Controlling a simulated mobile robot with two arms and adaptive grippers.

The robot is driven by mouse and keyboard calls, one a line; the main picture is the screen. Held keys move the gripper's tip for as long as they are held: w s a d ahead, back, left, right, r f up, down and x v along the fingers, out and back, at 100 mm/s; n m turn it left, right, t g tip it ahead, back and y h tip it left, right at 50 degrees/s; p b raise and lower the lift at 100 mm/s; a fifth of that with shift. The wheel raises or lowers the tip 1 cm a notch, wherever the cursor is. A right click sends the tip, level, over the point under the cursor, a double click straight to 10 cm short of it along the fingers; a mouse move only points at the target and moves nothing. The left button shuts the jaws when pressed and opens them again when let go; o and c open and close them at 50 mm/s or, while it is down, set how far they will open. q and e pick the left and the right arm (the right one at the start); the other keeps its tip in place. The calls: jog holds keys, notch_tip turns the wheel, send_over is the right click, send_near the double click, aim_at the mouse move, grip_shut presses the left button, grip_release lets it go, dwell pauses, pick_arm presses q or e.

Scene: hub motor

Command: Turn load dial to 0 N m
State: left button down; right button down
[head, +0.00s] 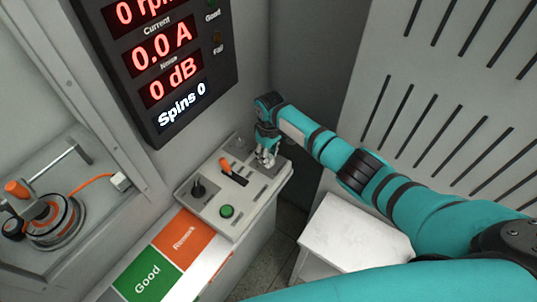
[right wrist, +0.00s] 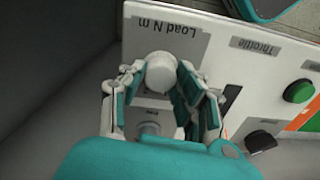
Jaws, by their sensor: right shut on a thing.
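The load dial (right wrist: 160,72) is a pale round knob beside a label reading "Load N m" in the right wrist view. It sits on the grey control panel (head: 215,222). My right gripper (head: 265,157) is at the panel's far right corner in the head view. In the right wrist view its fingers (right wrist: 162,88) are on either side of the dial, shut on it. Any pointer or scale reading on the dial cannot be made out. My left gripper is not in view.
The panel also has an orange-tipped lever (head: 225,163), a black knob (head: 198,188) and a green button (head: 227,211). The display (head: 165,60) shows 0.0 A, 0 dB and Spins 0. A hub motor (head: 45,222) stands in the left bay. Green and orange "Good" and "Rework" areas lie in front.

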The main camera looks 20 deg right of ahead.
jog(key=shift+n, duration=0.4)
jog(key=n, duration=0.2)
jog(key=shift+n, duration=0.4)
jog(key=shift+w+n, duration=0.1)
jog(key=shift+n, duration=2.1)
jog(key=shift+r, duration=0.1)
jog(key=c, duration=0.9)
grip_release()
jog(key=shift+c, duration=0.2)
